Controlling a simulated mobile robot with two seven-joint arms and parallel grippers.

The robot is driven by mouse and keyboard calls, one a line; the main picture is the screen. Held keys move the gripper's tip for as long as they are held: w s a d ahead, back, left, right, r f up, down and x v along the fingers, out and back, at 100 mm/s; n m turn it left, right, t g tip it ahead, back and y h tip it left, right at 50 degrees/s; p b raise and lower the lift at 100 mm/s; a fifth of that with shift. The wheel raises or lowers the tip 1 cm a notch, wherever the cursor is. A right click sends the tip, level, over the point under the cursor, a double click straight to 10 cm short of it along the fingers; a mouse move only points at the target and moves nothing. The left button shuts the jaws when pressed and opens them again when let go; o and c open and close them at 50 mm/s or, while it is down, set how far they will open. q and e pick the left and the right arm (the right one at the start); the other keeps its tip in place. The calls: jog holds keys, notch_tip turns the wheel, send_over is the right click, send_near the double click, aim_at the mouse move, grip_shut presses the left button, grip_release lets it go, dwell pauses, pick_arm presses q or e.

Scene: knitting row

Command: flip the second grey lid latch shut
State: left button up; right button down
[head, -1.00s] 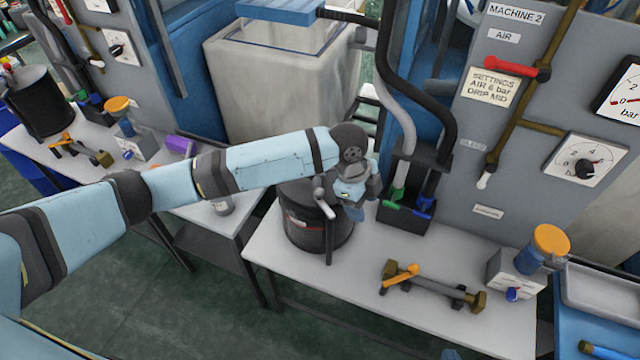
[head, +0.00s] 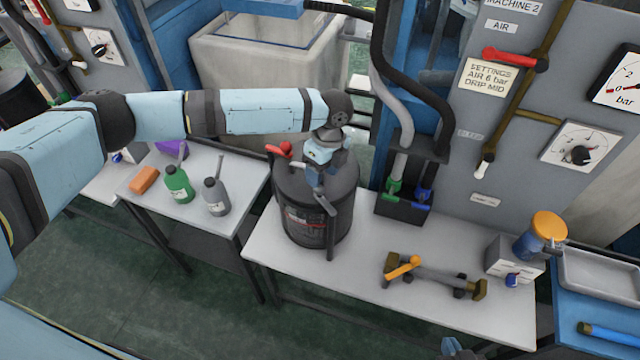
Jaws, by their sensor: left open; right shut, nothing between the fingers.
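A dark drum-like canister (head: 305,228) with a lid stands upright at the left end of the white bench. A grey lever-like latch (head: 326,204) shows at the front right of its lid rim, angled downward. A red-handled part (head: 284,149) shows at the lid's back left. My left gripper (head: 316,176) is open over the lid, just above and left of the grey latch. I cannot tell whether it touches anything. My arm hides part of the lid and any latch behind it. My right gripper (head: 452,346) barely shows at the bottom edge, shut and empty.
The bench (head: 370,315) also holds a brass-ended tool with an orange lever (head: 402,268), a box with an orange-capped jar (head: 532,240), and a black holder (head: 402,208). A left table (head: 150,205) carries green and grey bottles. The bench front is clear.

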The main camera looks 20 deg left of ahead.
aim_at(325, 199)
pick_arm(q)
jog(key=shift+s+a+f, duration=0.1)
jog(key=shift+s+f, duration=0.15)
jog(key=shift+f, duration=1)
jog(key=shift+s+a+f, duration=0.1)
jog(key=shift+s+f, duration=0.1)
jog(key=shift+f, duration=1)
